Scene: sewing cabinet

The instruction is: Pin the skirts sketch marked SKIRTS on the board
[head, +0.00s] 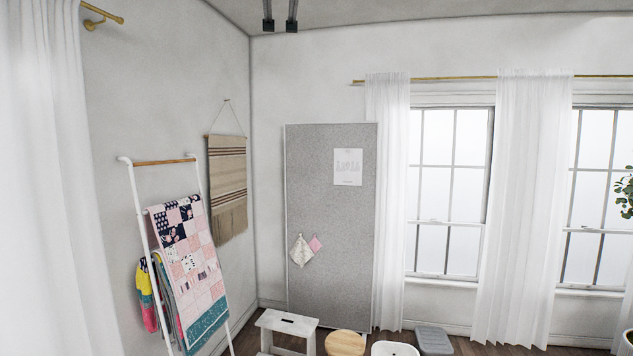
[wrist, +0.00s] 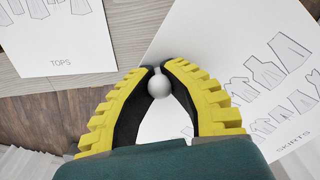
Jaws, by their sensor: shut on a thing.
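In the wrist view, my gripper (wrist: 160,70) has its yellow-and-black fingers closed around a small white ball (wrist: 158,88), which looks like a pin head. The white skirts sketch (wrist: 235,60), marked SKIRTS, lies behind the ball and right finger, turned at an angle, with clothing outlines on it. The ball is by its left edge; whether the two are joined is hidden. The grey board (head: 325,215) stands upright against the far wall in the head view. My gripper is not visible in the head view.
A TOPS sketch (wrist: 60,35) lies on the grey wooden surface (wrist: 125,40) in the wrist view. The board carries a white sheet (head: 348,167) at upper right and two swatches (head: 301,251) lower left; its middle is bare. A white step stool (head: 287,325) stands before it.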

